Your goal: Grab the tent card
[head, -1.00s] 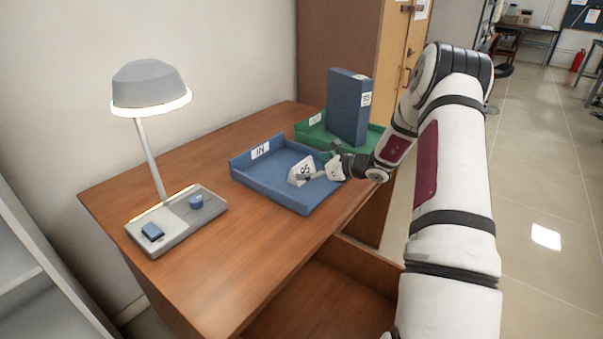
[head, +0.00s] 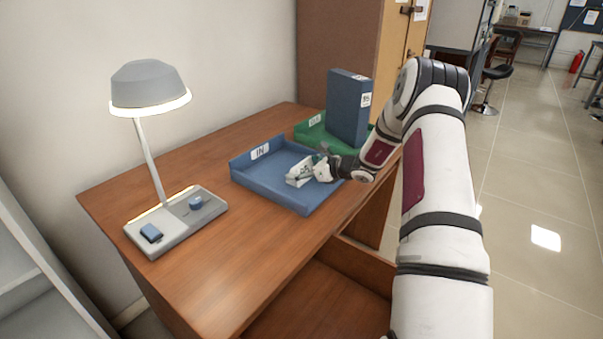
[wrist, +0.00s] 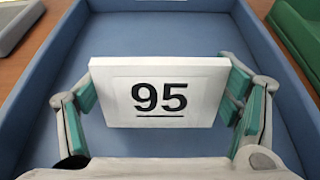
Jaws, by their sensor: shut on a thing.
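The tent card (wrist: 160,92) is white with an underlined black "95". In the wrist view its printed face is toward the camera, between the two green-padded fingers of my gripper (wrist: 162,100), which press on its left and right edges. In the head view the card (head: 299,172) is small and tilted, inside the blue tray marked "IN" (head: 262,183). My gripper (head: 312,168) reaches it from the right and is shut on it. Whether the card's lower edge touches the tray floor cannot be told.
A green tray (head: 312,134) with an upright blue binder (head: 347,108) stands behind the blue tray. A lamp (head: 150,90) on a grey base (head: 177,222) stands at the left of the wooden desk (head: 228,264). The desk front is clear.

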